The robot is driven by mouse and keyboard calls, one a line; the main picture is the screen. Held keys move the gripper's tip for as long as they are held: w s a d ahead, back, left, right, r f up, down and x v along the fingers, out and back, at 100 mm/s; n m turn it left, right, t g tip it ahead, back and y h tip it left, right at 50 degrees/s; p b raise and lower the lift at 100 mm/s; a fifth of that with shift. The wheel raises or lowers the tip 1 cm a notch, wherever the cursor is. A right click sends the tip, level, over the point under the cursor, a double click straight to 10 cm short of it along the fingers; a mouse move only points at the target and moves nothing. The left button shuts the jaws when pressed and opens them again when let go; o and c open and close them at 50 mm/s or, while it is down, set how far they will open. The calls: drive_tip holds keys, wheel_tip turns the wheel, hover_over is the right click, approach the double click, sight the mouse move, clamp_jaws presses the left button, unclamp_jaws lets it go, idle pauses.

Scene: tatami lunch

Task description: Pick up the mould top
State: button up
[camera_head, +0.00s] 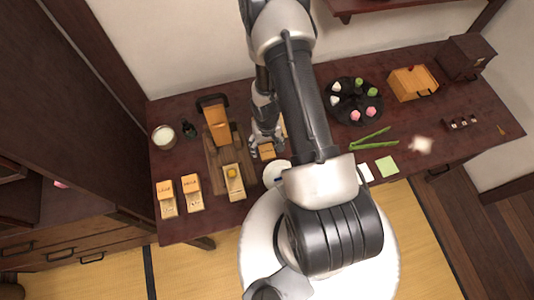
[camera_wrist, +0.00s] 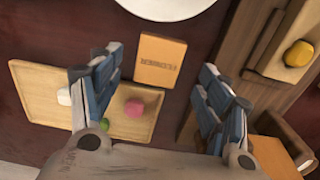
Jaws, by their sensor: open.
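A flat wooden mould top (camera_wrist: 162,62) with dark lettering, apparently FLOWER, lies on the dark table between my fingers in the wrist view. In the head view it is the small wooden block (camera_head: 267,152) beside my gripper (camera_head: 264,143). My gripper (camera_wrist: 158,75) is open, with one finger on each side of the mould top and no visible contact. The lower edge of the picture is filled by my gripper's body. A mould base (camera_head: 234,182) holding a yellow piece (camera_wrist: 298,53) stands on a wooden board.
A wooden tray (camera_wrist: 40,112) with white, pink and green sweets lies close to the left finger. A white plate (camera_wrist: 165,5) is near the mould top. Two labelled moulds (camera_head: 166,198) stand at the front left. A round black tray (camera_head: 354,100) holds several sweets.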

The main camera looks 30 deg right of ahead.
sight(267, 151)
wheel_tip(267, 151, down, 3)
drive_tip(key=shift+d+f+b, duration=0.1)
drive_tip(key=shift+f+b, duration=0.05)
drive_tip(key=shift+b, duration=1.05)
drive_tip(key=c, duration=1.1)
